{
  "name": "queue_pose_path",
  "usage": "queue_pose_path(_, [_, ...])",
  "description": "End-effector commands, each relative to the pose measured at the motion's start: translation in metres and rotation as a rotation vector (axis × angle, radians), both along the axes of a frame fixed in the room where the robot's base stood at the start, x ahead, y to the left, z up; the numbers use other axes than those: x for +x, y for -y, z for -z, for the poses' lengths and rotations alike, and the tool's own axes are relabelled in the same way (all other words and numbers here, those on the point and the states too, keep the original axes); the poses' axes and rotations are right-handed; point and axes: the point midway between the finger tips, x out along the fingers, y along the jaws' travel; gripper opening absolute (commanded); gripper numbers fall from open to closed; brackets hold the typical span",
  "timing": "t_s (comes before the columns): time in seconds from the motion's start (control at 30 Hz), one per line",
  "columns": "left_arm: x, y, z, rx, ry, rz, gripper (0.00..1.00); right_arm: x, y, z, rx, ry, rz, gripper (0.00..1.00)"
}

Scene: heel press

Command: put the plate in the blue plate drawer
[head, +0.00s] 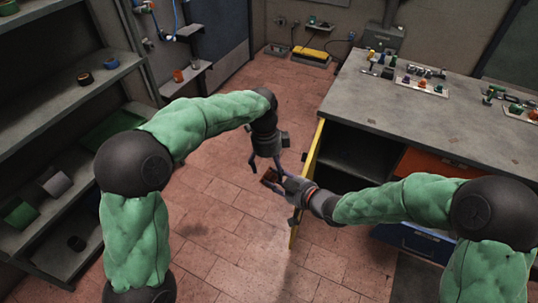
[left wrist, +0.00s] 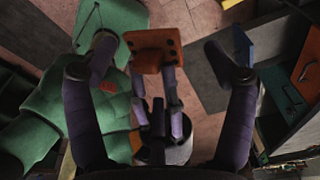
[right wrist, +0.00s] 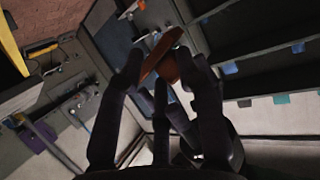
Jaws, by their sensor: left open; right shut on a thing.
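The plate (head: 270,177) is a small rust-brown piece; several dark holes show in it in the left wrist view (left wrist: 155,48). My right gripper (head: 284,182) is shut on it and holds it above the floor, left of the workbench. In the right wrist view the plate (right wrist: 160,58) sits tilted at the fingertips. My left gripper (head: 267,168) points down, open, close by the plate; in the left wrist view its fingers (left wrist: 163,45) stand apart on either side of it. I cannot tell whether they touch it.
A yellow door (head: 307,165) stands open at the workbench's left end, next to my right gripper. An orange drawer (head: 425,165) is above the blue one. Small parts lie on the bench top (head: 390,105). Shelves (head: 60,110) line the left wall. The tiled floor between is clear.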

Motion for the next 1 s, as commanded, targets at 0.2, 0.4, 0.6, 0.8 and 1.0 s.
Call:
queue_pose_path(0.2, [-0.002,0.003,0.024,0.000,-0.001,0.000,0.84,0.000,0.000,-0.001,0.000,0.002,0.001,0.00])
queue_pose_path(0.4, [-0.002,0.004,0.031,-0.001,0.000,0.000,0.84,0.000,0.000,-0.001,0.000,0.002,0.001,0.00])
queue_pose_path(0.6, [-0.002,0.004,0.031,0.000,0.001,0.000,0.84,0.000,0.000,-0.001,0.000,0.002,0.001,0.00])
queue_pose_path(0.8, [-0.002,0.004,0.031,-0.001,0.000,0.000,0.36,0.000,0.000,-0.001,0.001,0.003,0.000,0.00])
queue_pose_path(1.0, [-0.003,0.006,0.031,-0.004,0.000,0.000,0.14,0.000,-0.001,-0.001,0.001,0.004,-0.004,0.43])
